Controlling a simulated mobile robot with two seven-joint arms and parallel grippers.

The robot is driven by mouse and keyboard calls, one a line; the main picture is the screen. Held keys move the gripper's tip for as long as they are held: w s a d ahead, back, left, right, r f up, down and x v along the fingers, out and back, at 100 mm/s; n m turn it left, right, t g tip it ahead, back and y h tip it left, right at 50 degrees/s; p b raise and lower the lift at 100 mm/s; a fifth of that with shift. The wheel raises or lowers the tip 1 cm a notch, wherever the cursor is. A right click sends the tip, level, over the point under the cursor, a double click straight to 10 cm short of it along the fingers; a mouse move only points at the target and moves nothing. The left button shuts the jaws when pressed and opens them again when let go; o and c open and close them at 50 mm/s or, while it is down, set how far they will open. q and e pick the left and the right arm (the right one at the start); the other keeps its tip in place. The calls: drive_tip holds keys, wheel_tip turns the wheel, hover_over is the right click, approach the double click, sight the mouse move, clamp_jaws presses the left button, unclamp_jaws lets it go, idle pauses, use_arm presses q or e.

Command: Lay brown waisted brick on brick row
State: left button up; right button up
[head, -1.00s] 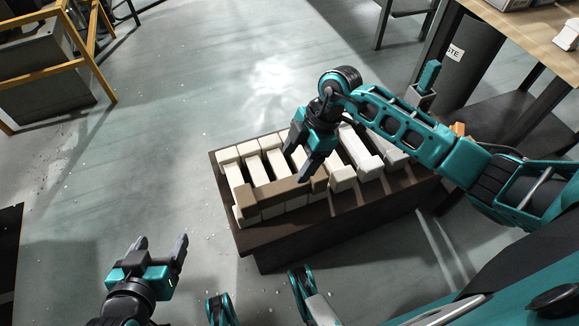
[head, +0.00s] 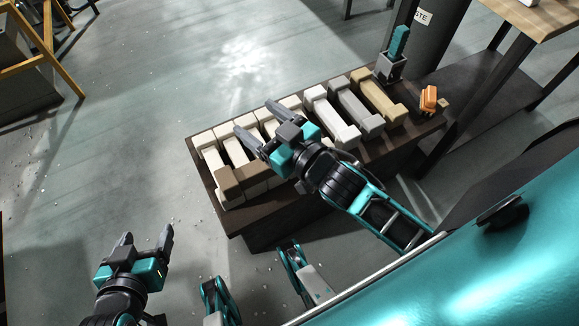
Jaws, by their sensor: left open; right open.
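The brown waisted brick (head: 255,174) lies crosswise over the near ends of the cream bricks at the left of the brick row (head: 318,92). Its left end (head: 228,183) shows clearly; its right part is hidden behind my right gripper. My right gripper (head: 254,119) is open and empty, its fingers pointing up-left over the cream bricks beyond the brown brick. I cannot tell whether it touches any brick. My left gripper (head: 147,235) is open and empty, over the floor left of the dark kiln car (head: 213,204).
White, grey and tan bricks (head: 378,94) continue the row to the right. A grey holder (head: 391,70) with a teal-handled tool stands at the far right end, near an orange object (head: 429,98). A wooden table (head: 545,18) is at upper right.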

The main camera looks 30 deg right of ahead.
drive_tip(key=s+d+f+m+g+h, duration=0.1)
drive_tip(key=s+f+g+h, duration=0.1)
drive_tip(key=s+f+g, duration=0.3)
drive_tip(key=s+f, duration=0.3)
drive_tip(key=f, duration=0.1)
drive_tip(key=shift+d+m, duration=0.35)
drive_tip(key=shift+m, duration=0.05)
drive_tip(key=shift+r, duration=0.15)
